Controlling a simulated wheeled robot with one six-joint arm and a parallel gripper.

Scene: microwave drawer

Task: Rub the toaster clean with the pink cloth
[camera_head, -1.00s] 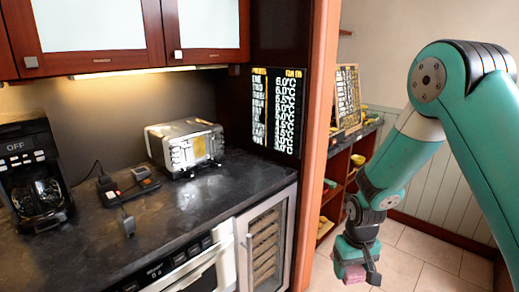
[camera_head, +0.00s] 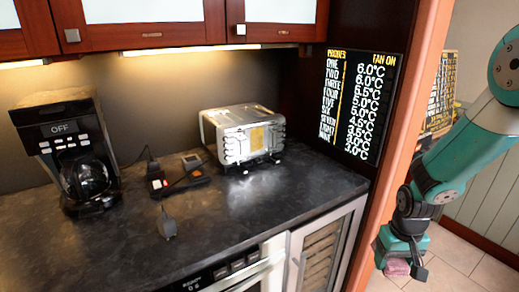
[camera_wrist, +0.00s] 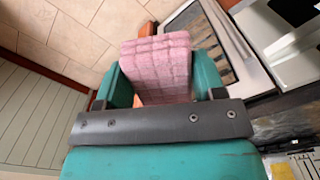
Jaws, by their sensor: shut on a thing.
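The silver toaster (camera_head: 243,135) stands upright on the dark counter, near the back wall and left of the temperature board. My gripper (camera_head: 405,266) is at the right of the head view, lower than the counter top and well to the right of the toaster. It is shut on the pink cloth (camera_wrist: 158,66), which shows as a folded, quilted block between the two teal fingers in the wrist view. In the head view only a small part of the cloth (camera_head: 397,268) shows below the gripper.
A black coffee maker (camera_head: 70,150) stands at the left of the counter (camera_head: 235,205). A small device with a cable (camera_head: 180,180) and a plug (camera_head: 167,225) lie left of the toaster. An orange-brown upright panel (camera_head: 405,120) stands between the toaster and my arm. The counter's front right is clear.

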